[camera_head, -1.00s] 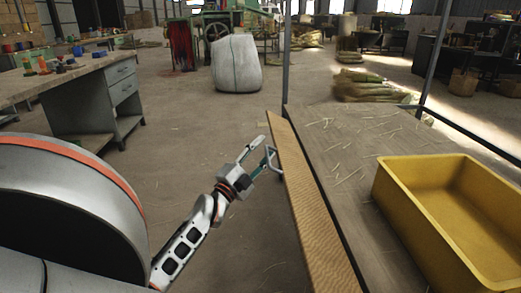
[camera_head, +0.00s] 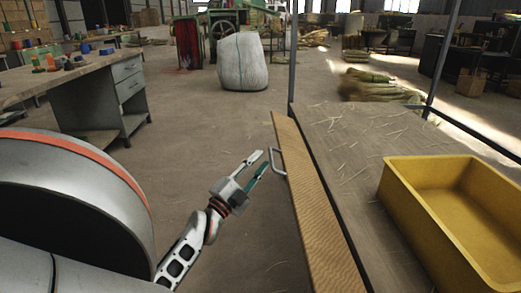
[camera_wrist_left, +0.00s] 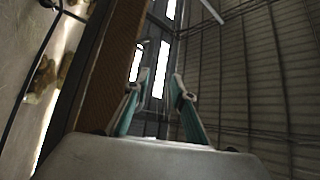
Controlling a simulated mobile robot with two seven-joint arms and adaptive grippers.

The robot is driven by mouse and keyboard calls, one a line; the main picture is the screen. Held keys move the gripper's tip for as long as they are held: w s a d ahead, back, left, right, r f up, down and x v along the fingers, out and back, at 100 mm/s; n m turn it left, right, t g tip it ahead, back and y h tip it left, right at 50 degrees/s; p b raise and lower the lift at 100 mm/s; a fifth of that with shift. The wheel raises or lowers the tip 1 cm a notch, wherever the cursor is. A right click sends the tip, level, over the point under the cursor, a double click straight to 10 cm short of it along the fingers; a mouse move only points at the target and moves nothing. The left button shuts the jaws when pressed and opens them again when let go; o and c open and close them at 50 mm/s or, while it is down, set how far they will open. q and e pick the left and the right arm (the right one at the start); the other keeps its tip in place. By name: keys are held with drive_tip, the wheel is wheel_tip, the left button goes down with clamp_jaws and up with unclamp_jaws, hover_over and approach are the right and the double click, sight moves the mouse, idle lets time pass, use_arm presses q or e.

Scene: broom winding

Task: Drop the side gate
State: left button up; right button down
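The side gate (camera_head: 312,205) is a long tan board running along the left edge of the flat bed (camera_head: 345,150). I cannot tell its exact tilt. A grey U-shaped handle (camera_head: 272,160) sticks out from its left face near the far end. My left gripper (camera_head: 262,161) is just left of the handle, with its two fingers apart and nothing between them. In the left wrist view the open fingers (camera_wrist_left: 160,76) point away, and the brown board (camera_wrist_left: 108,65) runs along their left side. My right gripper is not in view.
A yellow bin (camera_head: 455,215) stands on the bed among loose straw. A thin upright post (camera_head: 292,60) rises at the bed's far left corner. A workbench (camera_head: 95,85) stands at left and a white sack (camera_head: 243,62) behind. The floor left of the gate is clear.

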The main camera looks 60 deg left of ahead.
use_arm(q)
drive_tip(key=shift+s+d+f, duration=0.85)
drive_tip(key=shift+s+d, duration=0.05)
